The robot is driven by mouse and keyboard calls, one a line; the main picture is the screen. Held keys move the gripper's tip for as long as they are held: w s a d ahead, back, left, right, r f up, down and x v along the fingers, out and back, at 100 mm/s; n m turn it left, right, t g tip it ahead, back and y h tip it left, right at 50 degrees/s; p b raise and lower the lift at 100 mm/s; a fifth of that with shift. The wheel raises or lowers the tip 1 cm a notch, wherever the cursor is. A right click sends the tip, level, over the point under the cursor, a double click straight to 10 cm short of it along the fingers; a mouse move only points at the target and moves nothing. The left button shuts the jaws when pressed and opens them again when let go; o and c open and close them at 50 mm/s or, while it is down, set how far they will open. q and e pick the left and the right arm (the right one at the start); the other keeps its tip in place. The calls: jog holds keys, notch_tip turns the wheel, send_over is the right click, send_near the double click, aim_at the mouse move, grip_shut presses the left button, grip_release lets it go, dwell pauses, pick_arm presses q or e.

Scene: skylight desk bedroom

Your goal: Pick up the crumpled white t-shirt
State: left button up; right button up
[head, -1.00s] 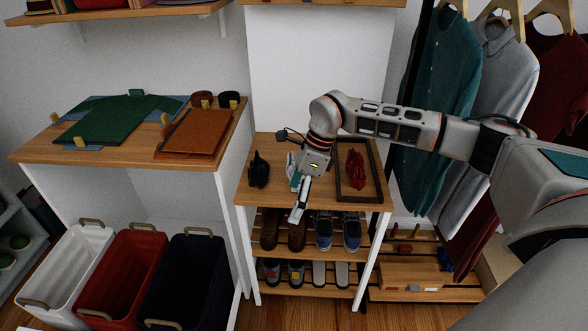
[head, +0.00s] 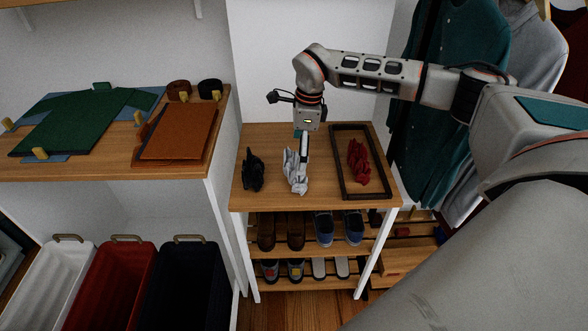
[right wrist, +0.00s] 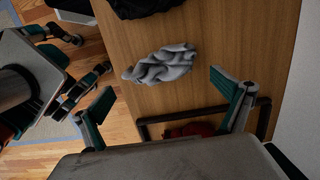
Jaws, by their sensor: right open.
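The crumpled white t-shirt (head: 294,172) lies on the wooden top of the shoe rack, between a black crumpled garment and a dark tray. In the right wrist view the t-shirt (right wrist: 160,65) lies on the wood, ahead of and between the spread fingertips. My right gripper (head: 303,158) is above the t-shirt in the head view, pointing down and partly covering it. Its fingers (right wrist: 164,92) are wide apart with nothing between them. I cannot tell its exact height above the cloth.
A black crumpled garment (head: 253,171) lies left of the t-shirt. A dark-framed tray (head: 376,190) holding a red crumpled garment (head: 357,161) is to its right. White (head: 52,292), red (head: 119,295) and dark (head: 183,300) bins stand at lower left. Shoes fill the shelves below.

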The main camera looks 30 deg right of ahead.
jog(key=f, duration=0.3)
jog(key=shift+w+a+f, duration=0.1)
jog(key=shift+a+f, duration=0.25)
jog(key=shift+f, duration=0.25)
pick_arm(q)
jog(key=shift+w+r, duration=0.3)
jog(key=shift+w, duration=0.15)
pick_arm(e)
jog(key=shift+w, duration=0.1)
jog(key=c, duration=0.9)
jog(key=shift+r, duration=0.15)
